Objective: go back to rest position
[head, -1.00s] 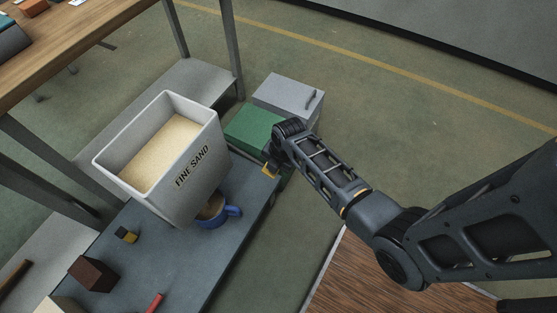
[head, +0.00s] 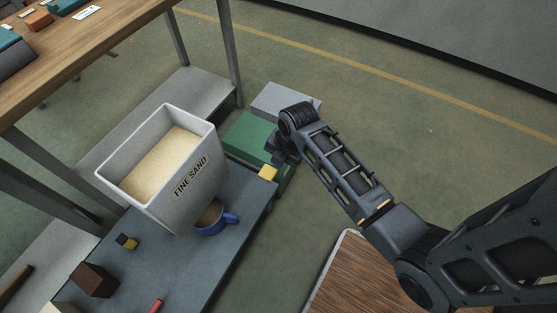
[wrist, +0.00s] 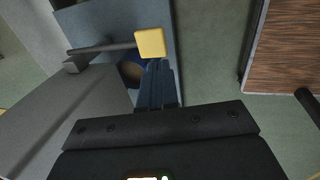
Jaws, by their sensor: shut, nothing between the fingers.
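The blue mug (head: 213,226) stands on the bench to the left of my gripper, at the foot of the white bin (head: 195,184) marked FINE SAND. The mug has sand-coloured contents and is partly hidden by the bin.
A grey box (head: 271,99) stands behind the green one, partly covered by my arm. A brown block (head: 94,279), a small black-and-yellow block (head: 126,242) and a red item (head: 155,306) lie on the bench. A wooden surface (head: 352,275) is at lower right. Open floor (head: 400,120) lies beyond.

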